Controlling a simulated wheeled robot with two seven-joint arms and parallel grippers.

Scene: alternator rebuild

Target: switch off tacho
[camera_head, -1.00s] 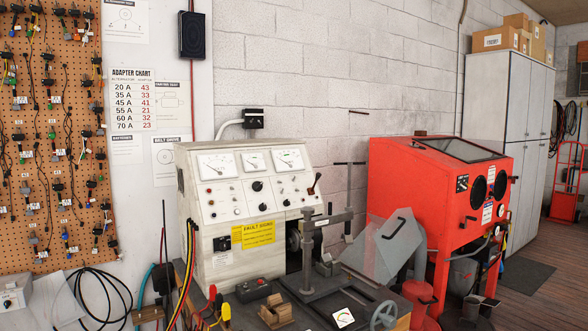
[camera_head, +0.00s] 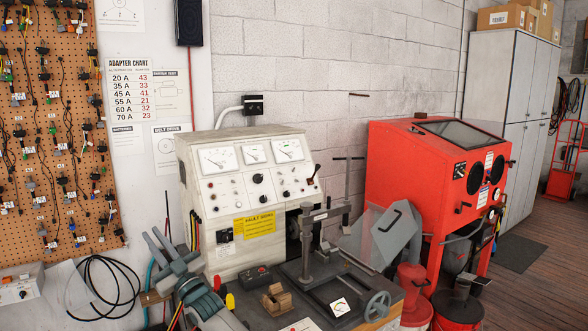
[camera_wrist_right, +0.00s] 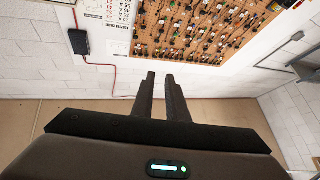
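No part in view is clearly marked as the tacho. A small white-faced gauge (camera_head: 340,307) sits on the bench by the clamp stand. A dark box with a red button (camera_head: 257,275) lies on the bench to its left.
A clamp stand (camera_head: 307,245), a handwheel (camera_head: 377,305) and a wooden block (camera_head: 277,298) crowd the bench. A red blasting cabinet (camera_head: 400,175) stands to the right. A grey box with a knob (camera_head: 20,285) and black cables (camera_head: 100,290) are at lower left.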

